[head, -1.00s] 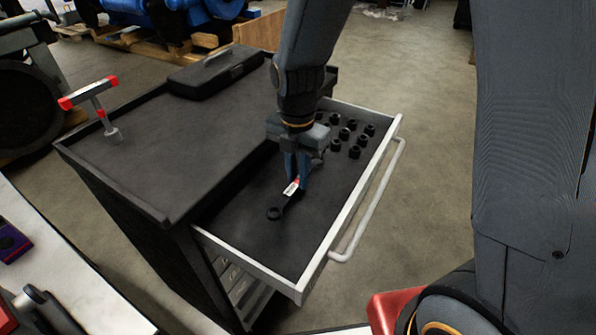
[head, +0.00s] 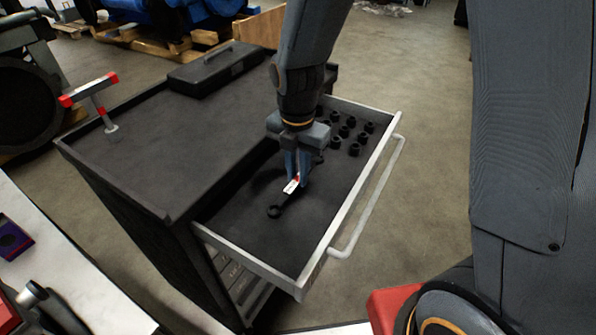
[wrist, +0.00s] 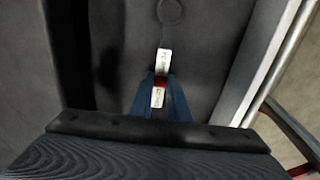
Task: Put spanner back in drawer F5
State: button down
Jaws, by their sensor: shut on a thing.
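The dark spanner (head: 276,211) has a ring end and a white and red label on its shank. It is within the outline of the open drawer (head: 318,252), low over or on the dark drawer floor; I cannot tell whether it touches. My gripper (head: 295,181) points down into the drawer and is shut on the spanner's shank near the label. In the wrist view the spanner (wrist: 171,12) runs away from the blue fingers (wrist: 159,98), its ring end at the top edge. The gripper hides the spanner's other end.
Several black sockets (head: 350,132) stand at the drawer's far end. The drawer's front wall and handle (head: 372,195) are to the right. The cabinet top (head: 165,150) holds a black case (head: 215,67) and a red-tipped T-shaped tool (head: 98,103). The near drawer floor is clear.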

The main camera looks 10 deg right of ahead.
jog(key=shift+f+b, duration=0.45)
jog(key=shift+f, duration=0.55)
jog(key=c, duration=1.6)
grip_release()
jog(key=shift+r+b, duration=0.6)
jog(key=shift+r, duration=3.3)
